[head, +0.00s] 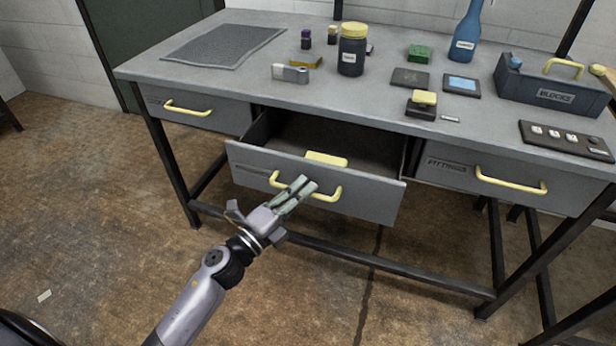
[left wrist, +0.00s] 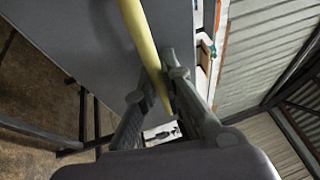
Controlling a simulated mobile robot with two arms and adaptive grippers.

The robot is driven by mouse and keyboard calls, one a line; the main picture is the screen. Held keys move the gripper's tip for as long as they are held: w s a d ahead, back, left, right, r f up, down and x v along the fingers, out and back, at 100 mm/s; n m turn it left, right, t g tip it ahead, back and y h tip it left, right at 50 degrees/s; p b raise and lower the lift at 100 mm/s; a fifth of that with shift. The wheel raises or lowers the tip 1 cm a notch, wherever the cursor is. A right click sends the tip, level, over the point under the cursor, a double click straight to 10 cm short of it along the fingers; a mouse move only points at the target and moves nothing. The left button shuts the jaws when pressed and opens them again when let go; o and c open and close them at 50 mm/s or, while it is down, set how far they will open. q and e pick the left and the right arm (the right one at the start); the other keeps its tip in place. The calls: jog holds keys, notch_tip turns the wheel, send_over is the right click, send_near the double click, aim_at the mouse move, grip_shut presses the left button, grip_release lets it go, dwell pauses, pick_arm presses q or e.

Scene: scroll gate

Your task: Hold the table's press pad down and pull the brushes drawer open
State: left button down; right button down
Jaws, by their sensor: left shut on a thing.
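The middle drawer (head: 365,196) under the table (head: 225,82) stands open, pulled out toward me; its label is too small to read. My left gripper (head: 303,188) is shut on the yellow handle (head: 331,194) of this drawer. In the left wrist view the handle (left wrist: 141,38) runs between the fingers (left wrist: 160,95). A small black block with a yellow top (head: 424,98), which looks like the press pad, sits on the tabletop near the front edge. Nothing touches it. My right gripper is not in view.
A yellow piece (head: 326,159) shows inside the open drawer. The left drawer (head: 205,116) and the fittings drawer (head: 450,178) are shut. A jar (head: 352,55), a blue bottle (head: 466,35), a blocks box (head: 550,95) and a switch panel (head: 565,140) stand on the table.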

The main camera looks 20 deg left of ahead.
pick_arm(q)
jog(key=shift+s, duration=0.85)
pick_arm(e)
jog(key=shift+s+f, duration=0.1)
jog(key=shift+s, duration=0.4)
pick_arm(q)
jog(key=c, duration=1.7)
grip_release()
jog(key=shift+w, duration=0.1)
jog(key=v, duration=1.2)
jog(key=shift+a, duration=0.1)
